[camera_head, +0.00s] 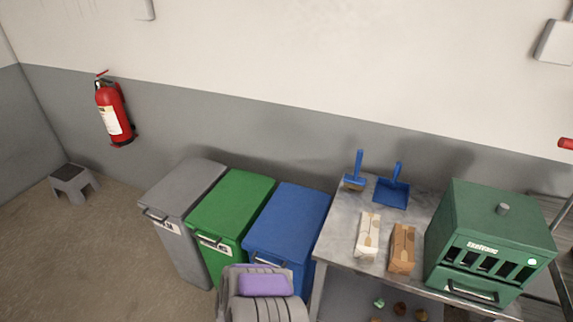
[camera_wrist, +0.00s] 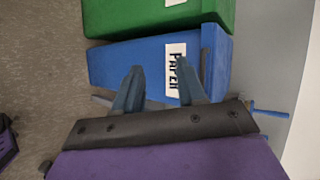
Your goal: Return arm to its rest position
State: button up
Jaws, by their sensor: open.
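In the wrist view my gripper (camera_wrist: 160,82) has its two grey-blue fingers apart, with nothing between them. Behind the fingers is the blue bin (camera_wrist: 135,62) with a white label that reads "Paper". In the head view, the grey and purple part at the bottom centre is my own arm, in front of the green and blue bins. The gripper's fingers cannot be made out there.
A grey bin (camera_head: 189,190), a green bin (camera_head: 233,207) and the blue bin (camera_head: 288,225) stand along the wall. Right of them, a metal table (camera_head: 338,238) holds two cartons, a blue brush and dustpan (camera_head: 391,193), and a green box (camera_head: 490,225).

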jog(key=a+r+n+g+y, duration=0.2)
jog(key=a+r+g, duration=0.1)
jog(key=a+r, duration=0.3)
jog(key=s+d+r+n+g+y, duration=0.1)
jog(key=d+r+n+g+y, duration=0.25)
jog(key=r+n, duration=0.9)
jog(key=s+d+r+n+g+h, duration=0.1)
jog(key=s+d+r+g+h, duration=0.1)
jog(key=s+d+r, duration=0.4)
jog(key=s+d+r+n+g+h, duration=0.1)
jog(key=s+d+r+g+h, duration=0.1)
jog(key=s+d+r, duration=0.5)
jog(key=s+d+r+n+g+h, duration=0.1)
jog(key=s+d+r+g+h, duration=0.2)
jog(key=s+d, duration=0.9)
jog(key=d+r, duration=0.3)
jog(key=d, duration=0.5)
jog(key=shift+s+d+r, duration=0.2)
jog(key=shift+d+r, duration=0.05)
jog(key=shift+d, duration=0.05)
